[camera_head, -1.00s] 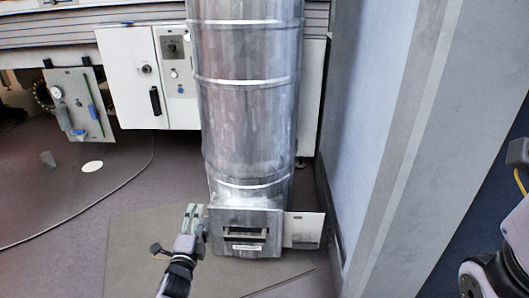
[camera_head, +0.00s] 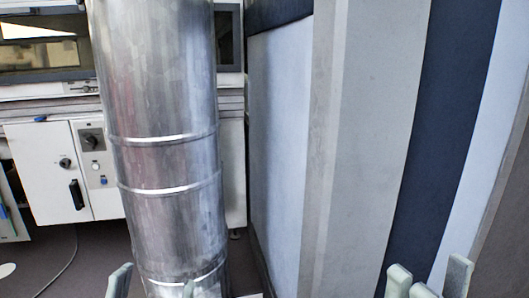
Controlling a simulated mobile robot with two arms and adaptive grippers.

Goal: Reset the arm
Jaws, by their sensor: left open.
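My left gripper (camera_head: 153,288) shows at the bottom edge in the head view. Its two pale grey-green fingertips stand apart, in front of the lower part of the metal duct, and the gap between them holds nothing that I can see. My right gripper (camera_head: 428,277) is at the bottom right, in front of the grey wall. The rest of both grippers and both arms is below the picture.
A large shiny metal duct (camera_head: 165,120) stands upright left of centre. Behind it is a white control cabinet (camera_head: 45,180) with a knob and black handle. A grey and blue wall (camera_head: 370,130) fills the right side. Dark floor (camera_head: 85,260) shows at lower left.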

